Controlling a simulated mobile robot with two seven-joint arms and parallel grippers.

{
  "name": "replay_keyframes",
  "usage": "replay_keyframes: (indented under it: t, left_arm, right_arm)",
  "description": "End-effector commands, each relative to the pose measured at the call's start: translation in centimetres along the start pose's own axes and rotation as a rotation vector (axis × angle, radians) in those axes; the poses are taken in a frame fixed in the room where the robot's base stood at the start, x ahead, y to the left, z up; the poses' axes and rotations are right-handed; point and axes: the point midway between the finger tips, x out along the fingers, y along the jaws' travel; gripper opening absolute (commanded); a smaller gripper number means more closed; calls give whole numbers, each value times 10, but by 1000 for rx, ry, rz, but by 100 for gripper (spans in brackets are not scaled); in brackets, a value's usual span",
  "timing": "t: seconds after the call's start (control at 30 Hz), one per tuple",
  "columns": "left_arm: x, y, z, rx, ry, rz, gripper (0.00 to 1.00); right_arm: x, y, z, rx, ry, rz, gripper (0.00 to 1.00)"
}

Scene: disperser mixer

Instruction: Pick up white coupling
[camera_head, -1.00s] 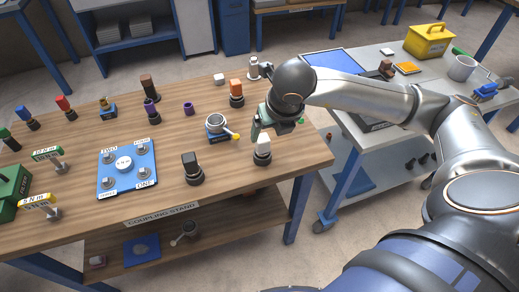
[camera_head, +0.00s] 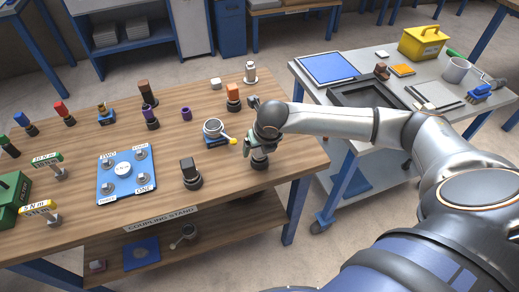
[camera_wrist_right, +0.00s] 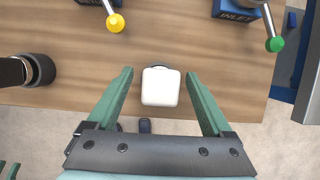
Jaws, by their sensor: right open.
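The white coupling (camera_wrist_right: 160,87) shows from above in the wrist view as a rounded white block between my right gripper's green fingers (camera_wrist_right: 159,74). The fingers are open, with a visible gap on each side of it. In the head view my right gripper (camera_head: 259,154) is over the front right corner of the wooden table and hides most of the coupling. A dark base (camera_head: 259,164) shows under it. My left gripper is not in view.
A black coupling (camera_head: 190,172) stands to the left on the table. A round metal fixture with a yellow-tipped handle (camera_head: 214,130) lies behind it. The grey side table (camera_head: 308,78) is to the right.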

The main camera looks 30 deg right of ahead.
Motion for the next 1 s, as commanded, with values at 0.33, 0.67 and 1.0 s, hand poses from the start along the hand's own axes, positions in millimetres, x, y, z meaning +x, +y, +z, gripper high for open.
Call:
replay_keyframes:
  t: [0.33,0.67,1.0]
  left_arm:
    - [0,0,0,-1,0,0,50]
    - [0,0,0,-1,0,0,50]
    - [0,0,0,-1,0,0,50]
  right_arm:
    - [1,0,0,0,0,0,70]
    - [0,0,0,0,0,0,33]
    - [0,0,0,1,-1,0,0]
